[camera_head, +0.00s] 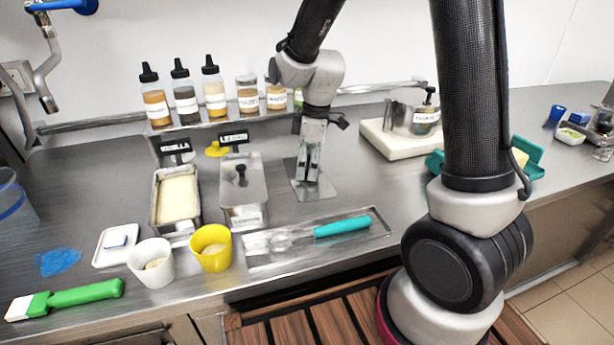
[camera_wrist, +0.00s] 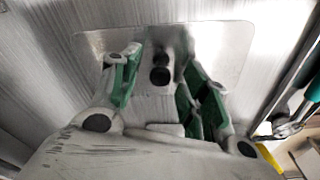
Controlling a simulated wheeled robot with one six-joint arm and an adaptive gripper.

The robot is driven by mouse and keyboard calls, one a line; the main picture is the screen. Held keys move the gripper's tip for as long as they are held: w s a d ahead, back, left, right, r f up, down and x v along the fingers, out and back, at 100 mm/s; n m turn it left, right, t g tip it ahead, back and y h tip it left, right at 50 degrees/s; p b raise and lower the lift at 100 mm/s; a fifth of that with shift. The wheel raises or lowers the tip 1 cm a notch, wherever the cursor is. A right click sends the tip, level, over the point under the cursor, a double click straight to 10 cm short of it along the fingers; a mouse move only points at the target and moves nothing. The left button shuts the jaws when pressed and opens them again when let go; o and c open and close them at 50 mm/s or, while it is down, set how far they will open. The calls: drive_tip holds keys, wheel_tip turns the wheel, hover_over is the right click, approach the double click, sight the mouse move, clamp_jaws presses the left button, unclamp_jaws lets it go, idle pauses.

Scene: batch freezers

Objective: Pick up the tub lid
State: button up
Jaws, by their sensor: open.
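The tub lid (camera_head: 327,190) is a flat, shiny metal plate with rounded corners, lying on the counter right of the tubs. In the wrist view the lid (camera_wrist: 225,42) spreads beyond the fingertips, and a black knob (camera_wrist: 160,76) shows between them. My gripper (camera_head: 308,178) points down over the lid. In the wrist view my gripper (camera_wrist: 160,82) has its green-padded fingers apart on either side of the knob. I cannot tell whether they touch it. The open vanilla tub (camera_head: 177,230) holds pale ice cream. A second tub (camera_head: 243,222) beside it wears a lid with a black knob.
A metal tray (camera_head: 262,262) with a teal-handled scoop (camera_head: 342,227) lies in front. A yellow cup (camera_head: 211,248) and a white cup (camera_head: 152,262) stand near the front edge. Bottles (camera_head: 185,100) line a shelf behind. A metal pot (camera_head: 412,112) stands on a white board at right.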

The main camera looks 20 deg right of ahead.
drive_tip(key=shift+f, duration=0.25)
clamp_jaws()
drive_tip(key=shift+r, duration=0.1)
